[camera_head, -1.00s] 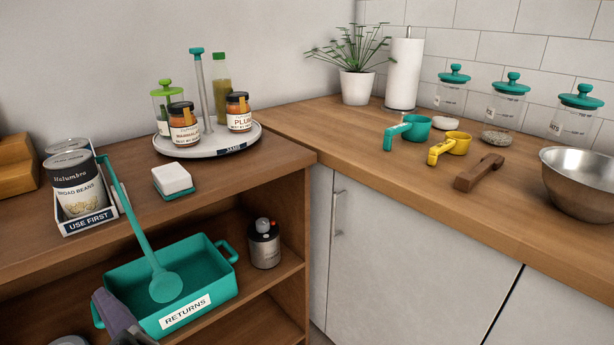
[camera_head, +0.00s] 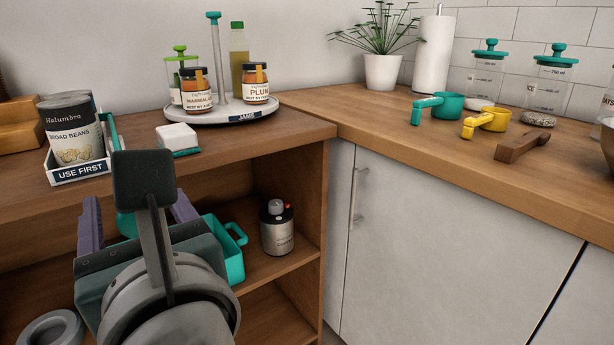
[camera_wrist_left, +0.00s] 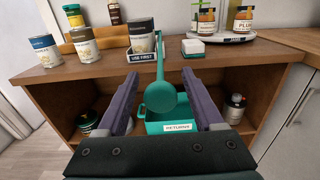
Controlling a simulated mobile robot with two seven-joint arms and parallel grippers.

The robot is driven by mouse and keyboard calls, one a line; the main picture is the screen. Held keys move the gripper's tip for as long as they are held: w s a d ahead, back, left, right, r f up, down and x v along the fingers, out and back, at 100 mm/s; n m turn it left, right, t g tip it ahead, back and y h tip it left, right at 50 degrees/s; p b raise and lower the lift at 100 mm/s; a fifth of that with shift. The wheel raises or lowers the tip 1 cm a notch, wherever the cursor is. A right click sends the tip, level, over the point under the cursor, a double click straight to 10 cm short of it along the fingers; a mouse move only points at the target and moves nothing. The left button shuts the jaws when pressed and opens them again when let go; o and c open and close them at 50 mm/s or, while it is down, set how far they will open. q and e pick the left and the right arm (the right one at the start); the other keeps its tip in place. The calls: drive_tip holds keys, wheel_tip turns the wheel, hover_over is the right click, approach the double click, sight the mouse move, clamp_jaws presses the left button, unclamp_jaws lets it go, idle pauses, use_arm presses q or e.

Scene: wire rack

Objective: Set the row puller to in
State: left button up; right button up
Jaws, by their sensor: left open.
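The row puller appears to be a long teal handle ending in a round disc (camera_wrist_left: 160,97). It runs from beside the USE FIRST tray (camera_wrist_left: 142,57) down over the shelf's front edge. In the head view my arm hides most of it, and only a short teal piece (camera_head: 114,137) shows by the tray (camera_head: 82,174). My left gripper (camera_head: 138,212) is open in front of the shelf. In the left wrist view its fingers (camera_wrist_left: 160,76) stand apart on either side of the handle and disc, with nothing clearly gripped. My right gripper is not in view.
A can of broad beans (camera_head: 72,135) stands in the tray. A white-and-teal block (camera_head: 177,138) and a turntable (camera_head: 225,112) with jars are to its right. The teal RETURNS bin (camera_wrist_left: 190,122) sits below, beside a grey canister (camera_head: 278,230).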

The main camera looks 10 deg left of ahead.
use_arm(q)
drive_tip(key=shift+w+a, duration=0.35)
drive_tip(key=shift+a, duration=0.1)
clamp_jaws()
idle(0.3)
idle(0.9)
